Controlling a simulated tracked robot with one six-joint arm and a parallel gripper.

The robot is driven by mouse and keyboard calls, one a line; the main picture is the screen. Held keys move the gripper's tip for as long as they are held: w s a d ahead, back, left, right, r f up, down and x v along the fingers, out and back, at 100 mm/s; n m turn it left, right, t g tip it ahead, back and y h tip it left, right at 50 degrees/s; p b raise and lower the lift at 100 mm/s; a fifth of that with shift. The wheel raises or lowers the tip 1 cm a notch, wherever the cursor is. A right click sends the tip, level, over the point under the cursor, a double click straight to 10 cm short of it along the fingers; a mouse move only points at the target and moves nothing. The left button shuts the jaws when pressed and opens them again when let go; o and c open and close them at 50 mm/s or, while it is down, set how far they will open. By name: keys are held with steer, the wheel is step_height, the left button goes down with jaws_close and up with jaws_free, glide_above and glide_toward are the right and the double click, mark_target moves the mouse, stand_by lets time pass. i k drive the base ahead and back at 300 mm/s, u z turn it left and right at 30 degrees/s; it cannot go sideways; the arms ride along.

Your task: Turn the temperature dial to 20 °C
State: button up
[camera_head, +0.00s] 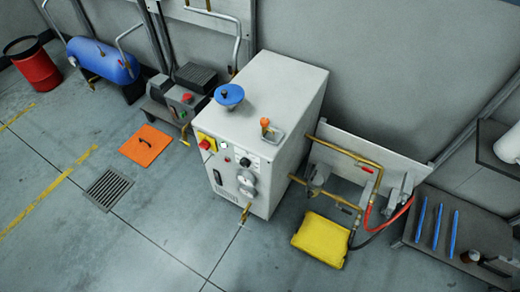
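A light grey cabinet (285,90) stands against the wall in the middle of the view, with its control panel facing the lower left. A small black round knob (245,162) on a white plate on this panel looks like the temperature dial. It is too small for me to read its scale or pointer. Two pale round fittings (246,185) sit below it, one above the other; I cannot tell what they are. A red knob on a yellow plate (206,144) is at the panel's upper left. My gripper is not in view.
An orange plate (147,146) and a floor grate (109,189) lie left. The floor before the panel is clear.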

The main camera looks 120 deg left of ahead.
mark_target(244, 162)
steer(key=u, duration=4.45)
